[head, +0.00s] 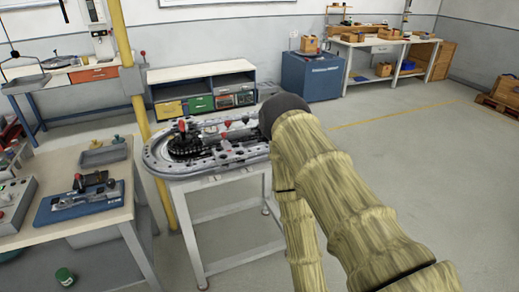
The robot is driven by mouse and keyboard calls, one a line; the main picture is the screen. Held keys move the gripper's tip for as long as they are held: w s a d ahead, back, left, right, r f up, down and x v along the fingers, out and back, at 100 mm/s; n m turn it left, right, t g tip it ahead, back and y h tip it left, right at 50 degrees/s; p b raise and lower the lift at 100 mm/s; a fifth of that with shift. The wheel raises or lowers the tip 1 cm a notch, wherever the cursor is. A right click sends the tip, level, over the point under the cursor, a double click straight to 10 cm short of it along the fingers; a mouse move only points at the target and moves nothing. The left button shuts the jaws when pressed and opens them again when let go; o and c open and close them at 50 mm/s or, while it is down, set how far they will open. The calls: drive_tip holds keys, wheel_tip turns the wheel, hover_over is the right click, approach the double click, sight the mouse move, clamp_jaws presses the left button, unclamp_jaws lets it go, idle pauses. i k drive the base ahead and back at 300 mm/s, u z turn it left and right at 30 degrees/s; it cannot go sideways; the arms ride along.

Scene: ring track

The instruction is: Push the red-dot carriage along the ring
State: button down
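The ring track (163,168) is a grey metal oval on a pale stand, left of my arm. A dark round mechanism with a red-topped post sits at its left end. Small red-topped parts (228,124) stand along its far side, and a red spot (224,144) shows near the middle. I cannot tell which of these is the red-dot carriage. My arm reaches in from the lower right and its dark rounded joint covers the ring's right end. My gripper is not visible; it may be hidden behind the arm.
A yellow post (134,75) rises just left of the ring. A workbench (95,215) with a blue fixture (80,200) stands at left. A low cabinet (200,72) and a blue box (312,76) are behind. Open floor (430,160) lies to the right.

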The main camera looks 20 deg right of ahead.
sight(225, 154)
drive_tip(key=z, duration=1.3)
drive_tip(key=i, duration=0.9)
drive_tip(key=u, duration=1.6)
